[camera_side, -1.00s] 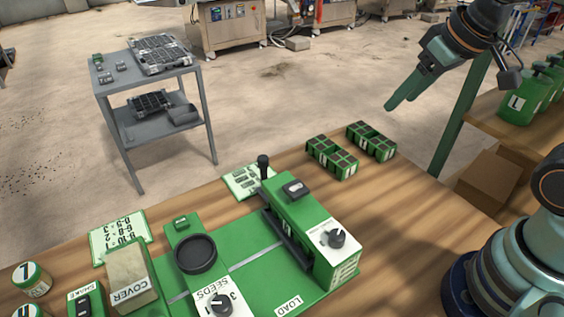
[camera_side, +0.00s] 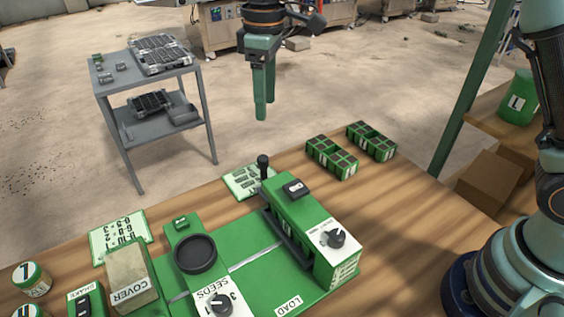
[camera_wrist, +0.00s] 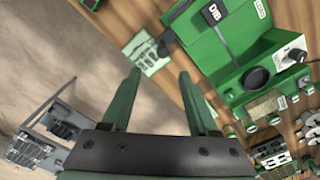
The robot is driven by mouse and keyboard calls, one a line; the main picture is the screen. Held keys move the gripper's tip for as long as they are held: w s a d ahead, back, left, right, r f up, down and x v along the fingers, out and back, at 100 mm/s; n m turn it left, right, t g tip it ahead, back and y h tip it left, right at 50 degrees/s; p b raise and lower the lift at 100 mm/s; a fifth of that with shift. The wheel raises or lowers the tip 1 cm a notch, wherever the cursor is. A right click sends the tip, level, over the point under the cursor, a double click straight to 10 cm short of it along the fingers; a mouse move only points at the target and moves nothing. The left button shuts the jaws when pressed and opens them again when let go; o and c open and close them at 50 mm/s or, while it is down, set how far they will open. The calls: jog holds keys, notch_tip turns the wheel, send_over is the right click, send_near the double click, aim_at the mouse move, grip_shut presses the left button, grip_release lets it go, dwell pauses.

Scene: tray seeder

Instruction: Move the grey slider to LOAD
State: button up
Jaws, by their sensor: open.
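The grey slider is most likely the dark grey bar (camera_side: 285,240) along the left side of the green housing (camera_side: 318,232) on the green machine. A black upright knob (camera_side: 263,165) stands at the bar's far end. The word LOAD is on a white label (camera_side: 289,305) at the base's near edge. My gripper (camera_side: 263,112) is open and empty. It hangs fingers down, high and apart from the machine, above the far side of the bench. In the wrist view my gripper (camera_wrist: 160,80) has its fingers spread, with the green housing (camera_wrist: 215,30) beyond them on the right.
Two green cell trays (camera_side: 332,158) (camera_side: 370,142) sit on the bench right of the housing. A black cup (camera_side: 195,253), a SEEDS dial (camera_side: 221,304) and a COVER box (camera_side: 130,280) stand at the left. A grey cart (camera_side: 150,85) stands beyond the bench.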

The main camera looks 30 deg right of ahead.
aim_at(262, 158)
jog(key=f, duration=0.8)
jog(key=a+f, duration=0.1)
jog(key=f, duration=0.4)
jog(key=shift+w, duration=0.15)
grip_shut()
jog(key=shift+r, duration=0.1)
dwell(1.0)
